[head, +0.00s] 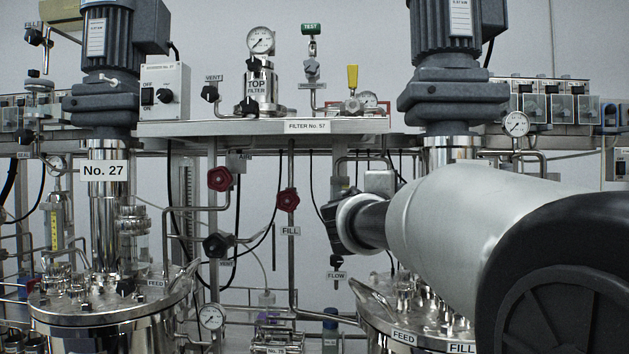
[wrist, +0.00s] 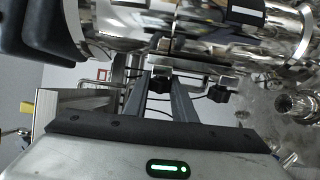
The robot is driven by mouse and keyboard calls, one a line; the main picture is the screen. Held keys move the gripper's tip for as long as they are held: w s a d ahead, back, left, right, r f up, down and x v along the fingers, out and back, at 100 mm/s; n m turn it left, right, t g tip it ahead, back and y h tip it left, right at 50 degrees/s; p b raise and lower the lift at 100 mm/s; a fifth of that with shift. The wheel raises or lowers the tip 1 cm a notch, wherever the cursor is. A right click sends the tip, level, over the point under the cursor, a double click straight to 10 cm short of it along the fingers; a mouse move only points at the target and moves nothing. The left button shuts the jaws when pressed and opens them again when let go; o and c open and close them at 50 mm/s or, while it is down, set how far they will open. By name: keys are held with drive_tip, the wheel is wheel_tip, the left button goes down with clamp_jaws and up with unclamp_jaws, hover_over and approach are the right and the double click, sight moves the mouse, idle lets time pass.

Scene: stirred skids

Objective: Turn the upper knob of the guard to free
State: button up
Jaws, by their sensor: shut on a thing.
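In the wrist view, a bright metal guard (wrist: 192,62) runs along the shiny shaft housing, with the picture turned on its side. Two black knobs stand out from it. The one nearer the dark motor end, the upper knob (wrist: 160,80), sits between the fingertips of my gripper (wrist: 160,90). The fingers are shut on this knob. The lower knob (wrist: 218,93) is just to its right, outside the fingers. In the head view my arm covers the guard and both knobs. Any marks for the knob's positions are too small to read.
A dark motor (head: 449,60) stands above the right vessel, whose lid (head: 375,318) shows below my arm. A similar No. 27 vessel (head: 105,300) stands at left. Red valve handles (head: 288,200) and pipes fill the middle. A filter shelf (head: 300,127) runs behind.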

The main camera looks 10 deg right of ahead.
drive_tip(key=r+g+y+p, duration=0.1)
drive_tip(key=g+p, duration=0.1)
drive_tip(key=p, duration=0.5)
drive_tip(key=shift+r+y, duration=0.3)
drive_tip(key=shift+r, duration=0.05)
drive_tip(key=g+y+p, duration=0.1)
drive_tip(key=p, duration=0.6)
drive_tip(key=shift+f+g, duration=0.1)
drive_tip(key=shift+g, duration=0.3)
drive_tip(key=y+p, duration=0.1)
drive_tip(key=p, duration=0.1)
drive_tip(key=g+p, duration=0.1)
drive_tip(key=p, duration=0.2)
drive_tip(key=shift+f+n+y+p, duration=0.3)
drive_tip(key=shift+f+y, duration=0.05)
drive_tip(key=shift+y, duration=0.05)
drive_tip(key=shift+f+g+p, duration=0.15)
drive_tip(key=shift+g+p, duration=0.25)
drive_tip(key=shift+p, duration=0.2)
drive_tip(key=shift+f, duration=0.15)
drive_tip(key=o, duration=1.1)
drive_tip(key=shift+c, duration=0.2)
